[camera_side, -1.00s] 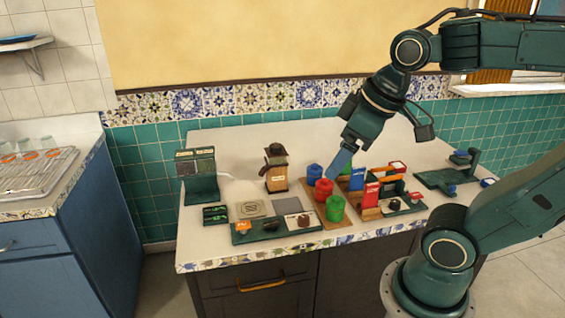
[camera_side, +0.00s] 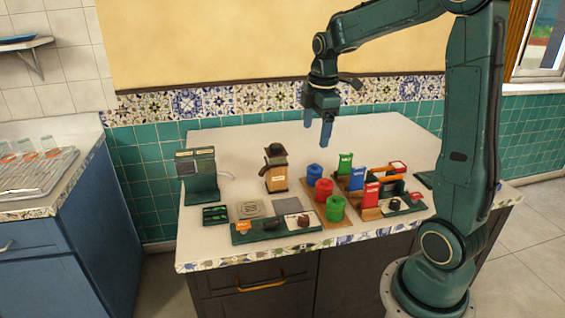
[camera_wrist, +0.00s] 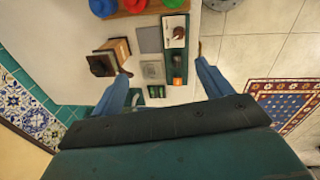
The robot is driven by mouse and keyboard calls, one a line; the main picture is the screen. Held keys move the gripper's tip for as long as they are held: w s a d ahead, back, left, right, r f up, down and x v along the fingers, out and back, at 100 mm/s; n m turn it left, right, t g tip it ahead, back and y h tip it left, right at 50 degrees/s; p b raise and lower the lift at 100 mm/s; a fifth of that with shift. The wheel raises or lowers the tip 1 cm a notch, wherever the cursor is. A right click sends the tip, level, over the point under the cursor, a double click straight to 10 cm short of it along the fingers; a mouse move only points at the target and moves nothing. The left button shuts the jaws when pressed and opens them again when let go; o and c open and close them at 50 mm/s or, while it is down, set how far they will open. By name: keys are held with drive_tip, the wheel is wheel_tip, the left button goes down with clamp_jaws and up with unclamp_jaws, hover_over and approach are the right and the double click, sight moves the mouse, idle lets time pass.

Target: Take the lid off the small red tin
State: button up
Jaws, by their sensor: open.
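The small red tin (camera_side: 324,189) stands on a brown board (camera_side: 320,221), between a blue tin (camera_side: 314,173) and a green tin (camera_side: 335,210). A raised shape shows on top of the red tin, but I cannot tell lid from body at this size. In the wrist view the red tin (camera_wrist: 133,6) is partly cut off by the top edge. My gripper (camera_side: 326,142), with blue fingers pointing down, hangs above the counter, higher than the red tin and apart from it. In the wrist view my gripper (camera_wrist: 161,67) has its fingers wide apart with nothing between them.
A brown grinder-like box (camera_side: 276,172) stands left of the tins. A dark green tray (camera_side: 254,237) lies at the front. Red, green and blue packets, including a green one (camera_side: 345,163), stand close on the right. The counter's back strip (camera_side: 230,140) is clear.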

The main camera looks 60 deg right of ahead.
drive_tip(key=w+d+f+n+g, duration=0.1)
drive_tip(key=d+f+n, duration=0.3)
drive_tip(key=d+f, duration=0.55)
hover_over(325, 179)
drive_tip(key=shift+y, duration=0.4)
drive_tip(key=shift+a+f, duration=0.15)
drive_tip(key=shift+f, duration=1.6)
drive_tip(key=shift+a+f, duration=0.15)
drive_tip(key=shift+f, duration=1.6)
drive_tip(key=shift+f, duration=0.1)
drive_tip(key=shift+d+f, duration=0.2)
drive_tip(key=shift+f, duration=2.3)
drive_tip(key=shift+c, duration=0.2)
drive_tip(key=c, duration=1)
